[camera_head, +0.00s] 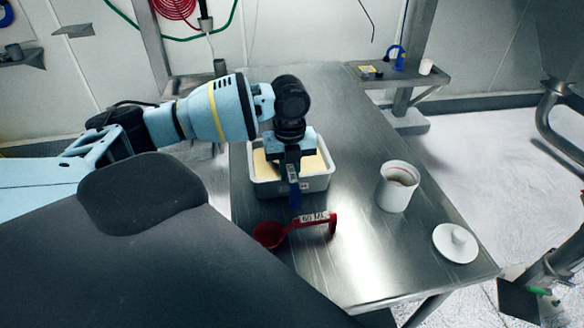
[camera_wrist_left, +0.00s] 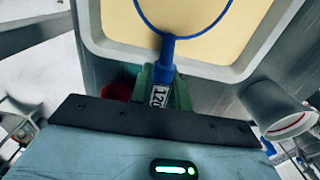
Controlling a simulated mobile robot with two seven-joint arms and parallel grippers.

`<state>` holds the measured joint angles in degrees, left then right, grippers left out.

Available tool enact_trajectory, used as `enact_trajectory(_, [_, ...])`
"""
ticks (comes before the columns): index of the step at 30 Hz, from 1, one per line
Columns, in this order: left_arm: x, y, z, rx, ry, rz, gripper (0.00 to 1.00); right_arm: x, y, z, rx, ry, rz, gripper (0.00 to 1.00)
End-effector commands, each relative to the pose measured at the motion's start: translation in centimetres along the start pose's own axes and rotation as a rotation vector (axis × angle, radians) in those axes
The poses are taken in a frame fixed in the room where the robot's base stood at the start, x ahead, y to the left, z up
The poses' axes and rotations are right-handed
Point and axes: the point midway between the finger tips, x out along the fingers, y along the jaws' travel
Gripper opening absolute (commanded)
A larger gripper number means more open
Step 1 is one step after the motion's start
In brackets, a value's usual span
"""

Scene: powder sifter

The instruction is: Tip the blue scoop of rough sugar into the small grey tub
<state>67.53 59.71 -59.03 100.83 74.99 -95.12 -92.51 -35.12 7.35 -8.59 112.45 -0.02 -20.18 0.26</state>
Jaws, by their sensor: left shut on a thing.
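The grey tub (camera_head: 318,184), a light rectangular box with pale yellow sugar in it, stands on the metal table. My left gripper (camera_head: 292,172) is over the tub's near side, pointing down. In the left wrist view my gripper (camera_wrist_left: 164,88) is shut on the labelled handle of the blue scoop (camera_wrist_left: 167,48). The scoop's round blue rim lies over the tub's opening (camera_wrist_left: 96,44). Pale yellow shows inside the rim; I cannot tell whether it is sugar in the scoop or the tub's contents. The head view shows only the dark blue handle end (camera_head: 295,196). I do not see my right gripper.
A red scoop (camera_head: 268,234) with a labelled handle lies on the table in front of the tub. A white canister (camera_head: 396,190) stands open to the right, its lid (camera_head: 455,243) by the table's right edge. The table (camera_head: 365,268) is clear at the front.

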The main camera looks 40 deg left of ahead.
Motion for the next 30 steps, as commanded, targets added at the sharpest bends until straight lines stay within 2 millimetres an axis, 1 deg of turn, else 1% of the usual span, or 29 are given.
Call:
enact_trajectory(1, [-0.8,-0.1,0.0,0.0,-0.004,-0.006,0.0,0.0,0.1,-0.5,-0.004,0.009,0.002,0.36])
enact_trajectory(10, [-2.6,-0.1,0.0,0.0,-0.005,-0.007,0.0,-0.1,0.4,-1.8,-0.009,0.036,0.008,0.36])
enact_trajectory(14, [-3.1,-0.1,0.0,0.0,-0.002,-0.004,0.0,-0.1,0.4,-1.7,-0.009,0.034,0.008,0.36])
enact_trajectory(30, [-6.2,-0.1,0.0,0.0,-0.002,-0.004,0.0,-0.1,0.5,-2.0,-0.008,0.04,0.01,0.36])
